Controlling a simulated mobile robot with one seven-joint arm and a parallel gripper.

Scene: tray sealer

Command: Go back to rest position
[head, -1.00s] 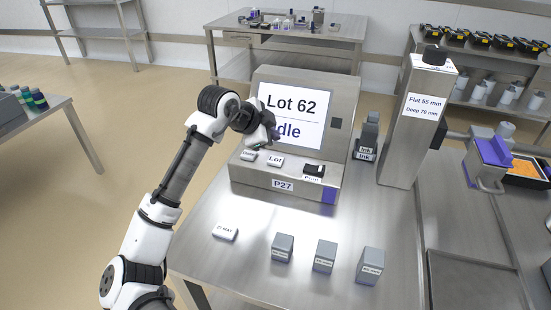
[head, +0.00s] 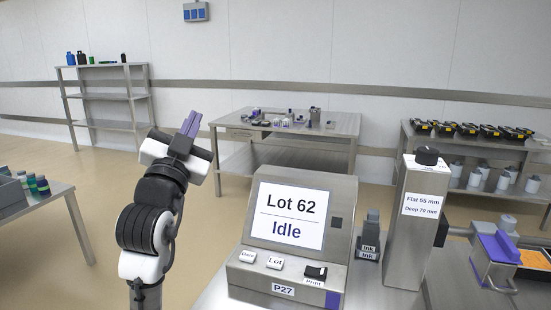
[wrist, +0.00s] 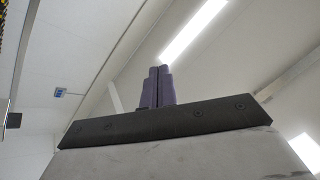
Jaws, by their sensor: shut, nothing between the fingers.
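My gripper (head: 190,123) is raised at the left of the head view, with its purple fingers pointing up. It is left of the printer unit and apart from everything. In the wrist view my gripper (wrist: 158,72) shows its two fingers together with nothing between them, against the ceiling. The printer unit (head: 285,269) stands on the steel table. Its screen (head: 287,214) reads "Lot 62" and "Idle". Its Date, Lot and Print buttons (head: 275,262) show on the ledge below.
A steel column (head: 415,235) with a black knob stands right of the printer, with two ink bottles (head: 370,235) between them. A purple-topped device (head: 495,250) is at the right. A side table (head: 50,210) with bottles is at the left. Shelves and a bench (head: 285,135) stand behind.

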